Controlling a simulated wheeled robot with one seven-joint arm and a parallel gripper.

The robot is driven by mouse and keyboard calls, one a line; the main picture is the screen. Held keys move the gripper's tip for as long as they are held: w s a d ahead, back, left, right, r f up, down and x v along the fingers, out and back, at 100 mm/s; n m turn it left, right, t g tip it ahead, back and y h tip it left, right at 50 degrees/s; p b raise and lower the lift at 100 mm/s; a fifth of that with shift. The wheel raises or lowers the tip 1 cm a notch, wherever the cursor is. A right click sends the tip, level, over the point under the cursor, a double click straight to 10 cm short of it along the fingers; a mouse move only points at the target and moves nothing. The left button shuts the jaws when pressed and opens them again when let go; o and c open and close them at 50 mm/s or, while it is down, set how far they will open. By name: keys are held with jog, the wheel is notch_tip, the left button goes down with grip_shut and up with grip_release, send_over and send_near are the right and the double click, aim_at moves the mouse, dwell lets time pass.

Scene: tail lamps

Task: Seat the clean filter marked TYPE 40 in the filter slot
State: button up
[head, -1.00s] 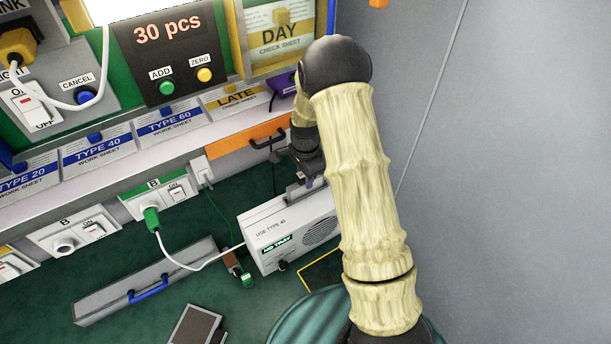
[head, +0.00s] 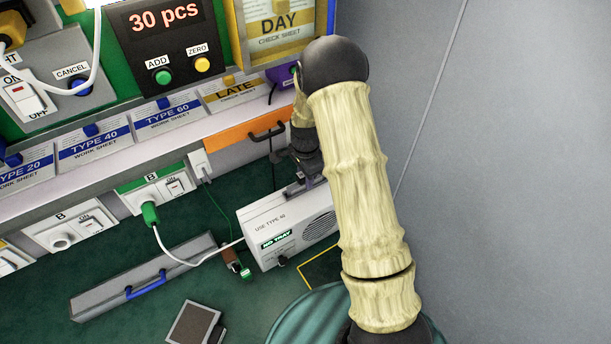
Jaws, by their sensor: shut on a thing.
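The white unit (head: 292,229) stands on the green floor, marked "USE TYPE 40", with a lit "NO TRAY" sign and a round grille on its front. My gripper (head: 309,179) is at the top of this unit, partly hidden by my arm. It is shut on a thin grey piece (head: 297,188), which looks like a filter, at the unit's top edge. I cannot read a mark on it, nor tell how deep it sits. The slot itself is hidden. A flat dark panel with a pale frame (head: 194,325) lies on the floor at the lower middle.
A long grey case with a blue handle (head: 146,285) lies left of the unit. A white cable runs from the green plug (head: 150,213) to the unit. An orange drawer front (head: 240,135) is behind. A ribbed green round thing (head: 315,315) stands in front.

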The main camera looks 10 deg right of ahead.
jog(key=shift+f, duration=0.5)
jog(key=shift+s+f+b, duration=0.1)
jog(key=shift+f+b, duration=0.15)
jog(key=shift+b, duration=0.2)
jog(key=shift+r, duration=0.2)
jog(key=shift+r+p, duration=0.45)
jog(key=shift+p, duration=0.05)
jog(key=shift+f, duration=0.25)
dwell(1.3)
jog(key=shift+f, duration=0.15)
jog(key=shift+r+p, duration=0.35)
jog(key=shift+r, duration=0.3)
jog(key=shift+f, duration=0.2)
dwell(0.9)
